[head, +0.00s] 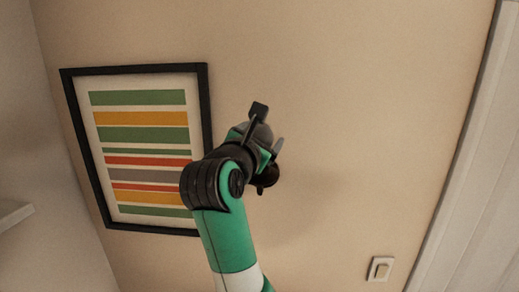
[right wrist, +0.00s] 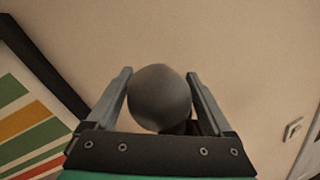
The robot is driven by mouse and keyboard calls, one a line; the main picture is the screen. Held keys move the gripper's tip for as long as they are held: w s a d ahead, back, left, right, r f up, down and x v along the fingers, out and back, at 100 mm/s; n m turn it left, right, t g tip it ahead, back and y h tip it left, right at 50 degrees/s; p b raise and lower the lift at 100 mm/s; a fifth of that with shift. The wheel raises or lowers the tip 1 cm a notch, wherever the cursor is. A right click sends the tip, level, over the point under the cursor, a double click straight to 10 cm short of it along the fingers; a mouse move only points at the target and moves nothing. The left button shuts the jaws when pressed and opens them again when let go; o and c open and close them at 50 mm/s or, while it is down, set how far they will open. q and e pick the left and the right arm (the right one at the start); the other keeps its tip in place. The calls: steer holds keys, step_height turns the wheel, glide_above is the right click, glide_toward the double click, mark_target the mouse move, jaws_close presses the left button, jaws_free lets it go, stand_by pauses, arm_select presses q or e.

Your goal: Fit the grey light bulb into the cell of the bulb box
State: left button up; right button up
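The grey light bulb (right wrist: 160,97) shows in the right wrist view as a smooth dark grey globe between the two fingers of my right gripper (right wrist: 160,92). Both fingers lie along its sides, and its lower end is mostly hidden behind the gripper's body. In the head view my right gripper (head: 267,129) is raised in front of the wall, and a dark rounded part of the bulb (head: 262,132) shows between the fingers. The bulb box is in neither view. My left gripper is in neither view.
A black-framed picture with coloured stripes (head: 144,118) hangs on the beige wall to the left of the arm. A light switch (head: 380,269) is at the lower right. A white shelf edge (head: 14,216) shows at the far left. The sink and counter are out of view.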

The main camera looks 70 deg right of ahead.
steer(key=c, duration=0.6)
steer(key=shift+r, duration=0.15)
